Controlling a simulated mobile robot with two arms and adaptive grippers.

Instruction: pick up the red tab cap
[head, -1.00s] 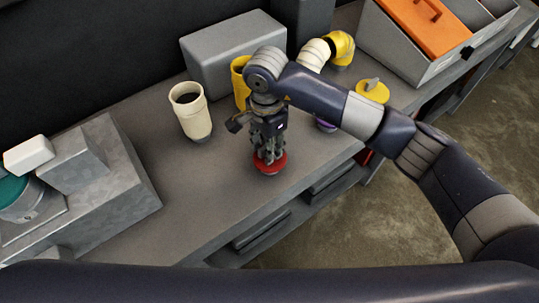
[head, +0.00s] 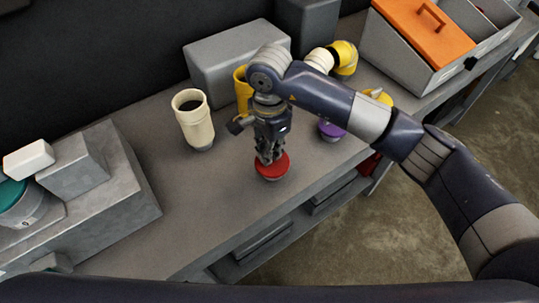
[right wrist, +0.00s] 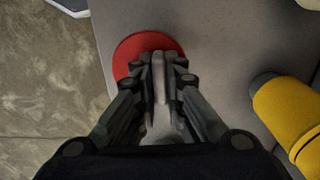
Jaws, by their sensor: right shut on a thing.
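The red tab cap (head: 272,167) is a round red disc near the front edge of the grey bench. My right gripper (head: 266,160) points down at it from above and is shut on its upright tab. In the right wrist view the red disc (right wrist: 135,50) shows beyond the fingers, and the closed fingertips (right wrist: 160,60) hold the grey tab between them. The fingers hide part of the disc. I cannot tell whether the cap rests on the bench or is slightly raised. My left gripper is not in view.
A cream cylinder (head: 193,120) stands left of my right arm. A yellow cylinder (head: 242,90) stands behind the gripper, in front of a grey box (head: 215,75). A purple piece (head: 331,130) is to the right. An orange-lidded toolbox (head: 425,35) is at the back right. Bench left of the cap is clear.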

